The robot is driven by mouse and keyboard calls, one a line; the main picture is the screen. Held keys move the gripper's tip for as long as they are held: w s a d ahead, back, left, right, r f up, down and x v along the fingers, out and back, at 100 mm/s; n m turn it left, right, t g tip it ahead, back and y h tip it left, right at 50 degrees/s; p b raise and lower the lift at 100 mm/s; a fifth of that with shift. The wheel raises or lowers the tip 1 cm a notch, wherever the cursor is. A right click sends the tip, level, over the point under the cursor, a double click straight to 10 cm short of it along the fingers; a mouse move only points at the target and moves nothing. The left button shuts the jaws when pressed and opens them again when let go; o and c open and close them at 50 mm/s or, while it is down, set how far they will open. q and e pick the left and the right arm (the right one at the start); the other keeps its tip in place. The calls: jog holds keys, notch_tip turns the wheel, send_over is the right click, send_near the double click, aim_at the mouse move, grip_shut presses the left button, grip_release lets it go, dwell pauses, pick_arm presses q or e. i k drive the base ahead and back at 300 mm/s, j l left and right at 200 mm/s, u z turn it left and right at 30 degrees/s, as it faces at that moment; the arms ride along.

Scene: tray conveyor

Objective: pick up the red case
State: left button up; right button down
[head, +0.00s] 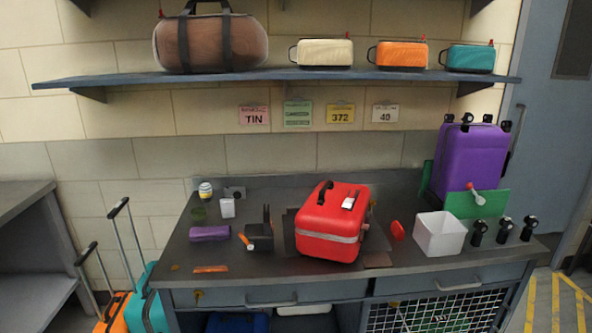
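The red case (332,222) stands on the grey workbench (290,287), a little right of its middle. It has a pale band around its lower part, a black handle on top at the left and a white tag on its lid. It looks closed and sits slightly turned. Its back and far side are hidden. Neither of my grippers shows in the head view, and nothing is seen touching the case.
A black holder (260,236) stands left of the case; a red piece (398,230) and white bin (440,234) are right. A purple suitcase (468,163) stands behind. A wall shelf (290,78) holds bags above. The bench's front strip is mostly clear.

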aim_at(344, 250)
jog(key=i+j, duration=0.3)
jog(key=j, duration=0.15)
jog(key=i+j, duration=0.65)
jog(key=j, duration=0.2)
jog(key=z, duration=0.05)
